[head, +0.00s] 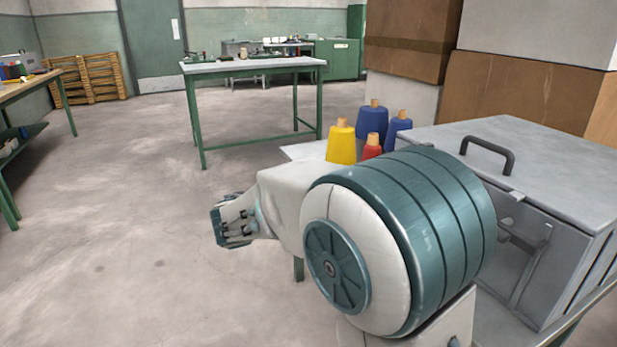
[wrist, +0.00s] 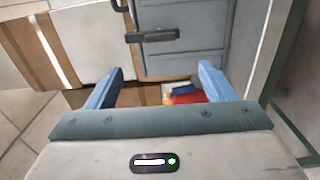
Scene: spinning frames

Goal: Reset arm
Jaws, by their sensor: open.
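My gripper (head: 226,227) is held out to the left of my arm in the head view, above the floor and clear of the tables. In the wrist view its two blue fingers (wrist: 160,70) stand wide apart with nothing gripped between them. Beyond the fingers, small red (wrist: 186,97) and blue patches show low in the gap, partly hidden by the gripper body. My bent arm fills the middle right of the head view and hides part of the table behind it.
Yellow (head: 341,143), red (head: 372,146) and blue (head: 372,121) thread cones stand beside a grey metal box (head: 540,165) with handles. Cardboard boxes (head: 410,38) are stacked behind. A green-legged table (head: 250,66) stands farther back, a workbench (head: 28,87) at left. The floor at left is open.

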